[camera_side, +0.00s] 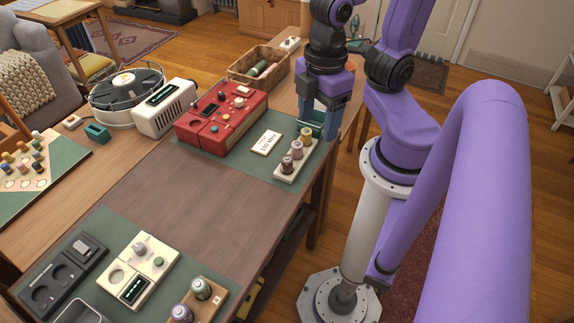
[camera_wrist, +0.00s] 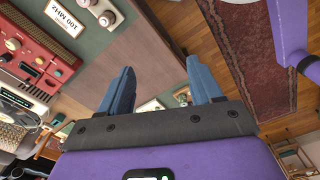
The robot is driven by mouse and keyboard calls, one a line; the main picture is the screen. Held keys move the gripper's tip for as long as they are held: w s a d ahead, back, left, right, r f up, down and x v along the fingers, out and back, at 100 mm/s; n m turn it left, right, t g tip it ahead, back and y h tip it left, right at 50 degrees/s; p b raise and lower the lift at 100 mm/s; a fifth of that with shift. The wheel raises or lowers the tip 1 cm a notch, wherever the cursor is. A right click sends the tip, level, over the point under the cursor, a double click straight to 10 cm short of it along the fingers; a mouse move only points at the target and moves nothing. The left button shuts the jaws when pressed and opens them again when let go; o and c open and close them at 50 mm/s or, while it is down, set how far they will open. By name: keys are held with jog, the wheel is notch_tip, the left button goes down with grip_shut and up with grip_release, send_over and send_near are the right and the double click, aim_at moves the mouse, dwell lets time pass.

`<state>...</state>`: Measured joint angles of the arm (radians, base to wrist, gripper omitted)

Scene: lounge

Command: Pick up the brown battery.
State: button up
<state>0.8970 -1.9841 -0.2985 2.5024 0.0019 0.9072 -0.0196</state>
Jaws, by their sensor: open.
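A pale rack (camera_side: 283,177) near the table's right edge holds three small upright batteries. The front one looks like the brown battery (camera_side: 287,166); the middle one is pinkish (camera_side: 297,150) and the far one is tan (camera_side: 306,135). These browns are close in tone, so I cannot be sure which is meant. My gripper (camera_side: 318,126) is open and empty, just right of the rack's far end. In the wrist view its blue fingers (camera_wrist: 160,66) are apart, with part of the rack (camera_wrist: 98,11) at the top, left of the fingers; the rest is cut off.
A white label card (camera_side: 266,142) lies left of the rack, with a red device (camera_side: 222,115) beyond it. A wicker basket (camera_side: 259,66) stands behind. More batteries (camera_side: 201,289) stand in a front holder near a cream charger (camera_side: 136,272). The table's middle (camera_side: 185,200) is clear.

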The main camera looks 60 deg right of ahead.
jog(key=w+d+f+n, duration=0.2)
jog(key=w+d+f, duration=0.15)
jog(key=w, duration=0.25)
jog(key=n, duration=0.3)
send_over(287, 159)
notch_tip(287, 159, down, 5)
jog(key=shift+d+f, duration=0.15)
jog(key=shift+f, duration=2.75)
jog(key=shift+d+f, duration=0.1)
jog(key=shift+f, duration=2.8)
jog(key=shift+a+f, duration=0.2)
jog(key=shift+f, duration=2.45)
grip_shut()
jog(key=shift+r, duration=0.15)
